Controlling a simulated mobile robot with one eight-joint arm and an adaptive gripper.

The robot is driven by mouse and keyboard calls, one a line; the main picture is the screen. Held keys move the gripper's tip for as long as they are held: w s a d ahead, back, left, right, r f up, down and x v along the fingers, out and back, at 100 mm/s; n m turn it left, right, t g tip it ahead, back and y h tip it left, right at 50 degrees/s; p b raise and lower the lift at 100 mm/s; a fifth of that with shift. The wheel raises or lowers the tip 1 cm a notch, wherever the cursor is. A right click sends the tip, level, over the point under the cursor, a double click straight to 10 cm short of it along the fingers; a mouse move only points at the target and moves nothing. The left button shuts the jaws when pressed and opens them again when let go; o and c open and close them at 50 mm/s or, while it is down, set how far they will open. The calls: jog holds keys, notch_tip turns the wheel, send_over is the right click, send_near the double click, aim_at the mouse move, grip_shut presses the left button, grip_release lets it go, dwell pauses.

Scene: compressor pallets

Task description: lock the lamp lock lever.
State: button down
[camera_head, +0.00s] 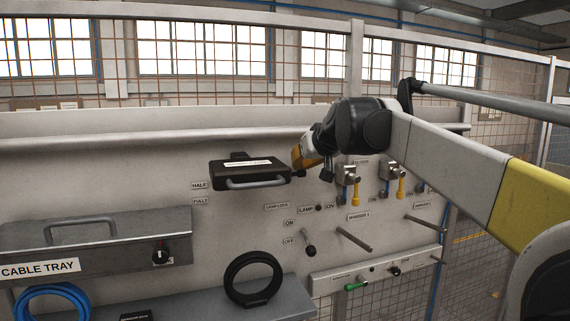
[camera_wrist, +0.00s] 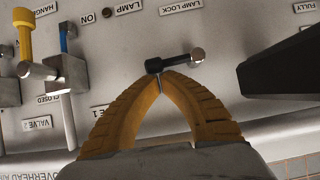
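The lamp lock lever (camera_wrist: 178,60) shows in the wrist view, which is upside down. It has a black body and a round metal knob at its right end, and lies nearly level near the LAMP LOCK label (camera_wrist: 180,6). My gripper (camera_wrist: 160,80) has two orange fingers whose tips meet at the lever's black left end. Whether they pinch any of it I cannot tell. In the head view my gripper (camera_head: 304,160) is against the panel beside the black-handled box, above the LAMP-LOCK label (camera_head: 277,206), and my wrist partly hides that area.
The black box with a handle (camera_head: 250,172) juts out just left of my gripper. Valves with yellow handles (camera_head: 400,187) stand to the right. Metal rods (camera_head: 353,240) and an ON/OFF lever (camera_head: 308,242) stick out below. A cable tray (camera_head: 95,245) is at lower left.

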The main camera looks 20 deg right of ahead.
jog(key=shift+d+f+m+y, duration=0.2)
jog(key=shift+f+m+y, duration=0.15)
jog(key=shift+m+y, duration=0.05)
jog(key=shift+d+f+m+y+b, duration=0.3)
jog(key=shift+f+m+y+b, duration=0.6)
jog(key=shift+f+m, duration=0.1)
notch_tip(320, 180, down, 3)
jog(key=m+y+b, duration=0.1)
jog(key=m+t+y+b, duration=0.1)
jog(key=shift+a+r+m+y+b, duration=0.1)
jog(key=shift+r+m+y+b, duration=0.1)
jog(key=shift+m+y+b, duration=0.1)
jog(key=m+b, duration=0.1)
jog(key=a+f+m+t+y+b, duration=0.1)
jog(key=f+m+y+b, duration=0.1)
jog(key=shift+a+f+m, duration=0.25)
jog(key=shift+m, duration=0.05)
jog(key=shift+a+f+m+t+y+b, duration=0.4)
jog(key=shift+a+m+t+y+b, duration=0.25)
jog(key=shift+m+b, duration=0.25)
jog(key=shift+a+f, duration=0.1)
jog(key=shift+a, duration=0.2)
